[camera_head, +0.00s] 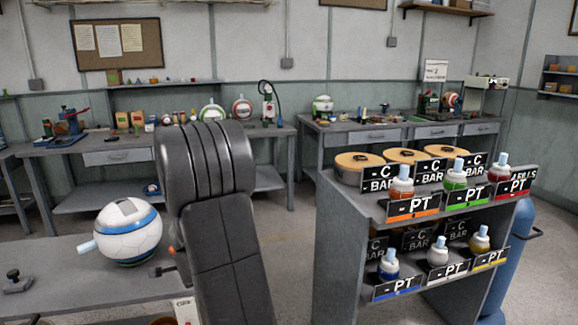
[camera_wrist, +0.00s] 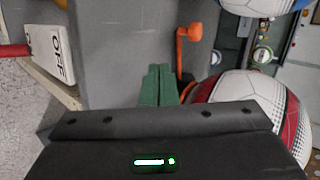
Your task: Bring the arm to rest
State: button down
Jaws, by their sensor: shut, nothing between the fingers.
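My gripper (camera_wrist: 161,84) shows in the wrist view as two green fingers, pressed together and empty, beyond its dark body. An orange handle (camera_wrist: 188,48) stands just to the right of the fingers, close in the picture; I cannot tell whether they touch. My dark grey arm stands upright in the middle of the head view, and its gripper end is hidden there.
A white-and-blue ball (camera_head: 127,232) sits on the grey bench (camera_head: 60,270) at left. A ball with red and black bands (camera_wrist: 262,95) lies right of the fingers. An OFF sign (camera_wrist: 52,55) is at left. A shelf rack (camera_head: 345,235) with bottles stands right of my arm.

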jog(key=d, duration=0.1)
jog(key=d+n+y, duration=0.1)
jog(key=d+n+g, duration=0.1)
jog(key=shift+s+d, duration=0.25)
jog(key=shift+s, duration=0.15)
jog(key=shift+s+d+n+g+y+p, duration=0.1)
jog(key=shift+d+n+g+y+p, duration=0.15)
jog(key=shift+d+n+g+y, duration=0.45)
jog(key=shift+s+d+n+g+y+p, duration=0.1)
jog(key=shift+d+n+y+p, duration=0.2)
jog(key=shift+d, duration=0.65)
jog(key=shift+d+r, duration=0.1)
